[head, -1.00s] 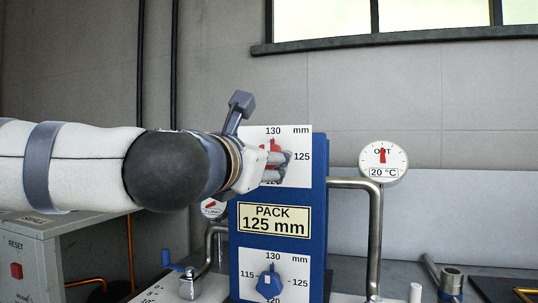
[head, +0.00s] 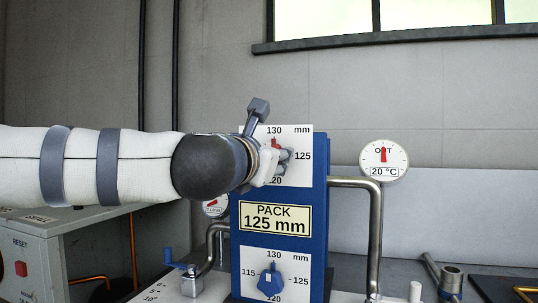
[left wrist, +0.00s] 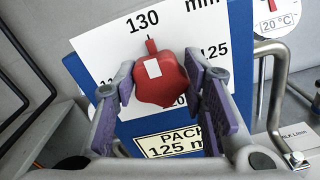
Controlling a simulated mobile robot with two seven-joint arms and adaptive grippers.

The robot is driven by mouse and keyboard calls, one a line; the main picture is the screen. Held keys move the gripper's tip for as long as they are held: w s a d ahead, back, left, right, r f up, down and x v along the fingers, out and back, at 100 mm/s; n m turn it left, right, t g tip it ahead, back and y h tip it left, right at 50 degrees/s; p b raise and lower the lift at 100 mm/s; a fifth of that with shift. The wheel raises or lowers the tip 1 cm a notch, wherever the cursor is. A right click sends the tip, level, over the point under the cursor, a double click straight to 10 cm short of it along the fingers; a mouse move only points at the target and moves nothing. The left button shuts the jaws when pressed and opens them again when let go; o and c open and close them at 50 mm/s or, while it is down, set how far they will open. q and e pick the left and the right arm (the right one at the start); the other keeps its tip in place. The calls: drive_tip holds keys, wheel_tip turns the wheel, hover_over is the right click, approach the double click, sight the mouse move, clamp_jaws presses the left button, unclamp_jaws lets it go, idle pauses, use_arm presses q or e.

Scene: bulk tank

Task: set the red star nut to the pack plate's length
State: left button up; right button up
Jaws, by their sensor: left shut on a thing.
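The red star nut (left wrist: 158,80) sits on the upper white dial card, and its narrow pointer tab points to 130 in the left wrist view. My left gripper (left wrist: 160,75) is shut on the nut, with a purple-padded finger at each side. In the head view my left gripper (head: 283,157) covers most of the nut, and only a bit of red (head: 274,143) shows under the 130. The pack plate (head: 276,220) reads PACK 125 mm. The mark 125 is at the right of the upper dial. My right gripper is not in view.
A lower dial with a blue star nut (head: 270,281) is on the same blue panel (head: 320,200). A bent steel pipe (head: 376,240) and a 20 °C gauge (head: 384,160) stand at the right. A grey RESET box (head: 30,250) is at the left.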

use_arm(q)
drive_tip(key=m+p, duration=0.2)
drive_tip(key=m, duration=0.6)
drive_tip(key=m+p, duration=0.3)
drive_tip(key=m, duration=0.6)
drive_tip(key=shift+d+f+m, duration=0.1)
drive_tip(key=shift+f+m, duration=0.1)
drive_tip(key=shift+m, duration=0.1)
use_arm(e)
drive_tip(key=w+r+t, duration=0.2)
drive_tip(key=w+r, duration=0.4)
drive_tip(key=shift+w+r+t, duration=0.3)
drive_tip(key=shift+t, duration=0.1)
use_arm(q)
drive_tip(key=o, duration=1.2)
drive_tip(key=shift+c, duration=0.2)
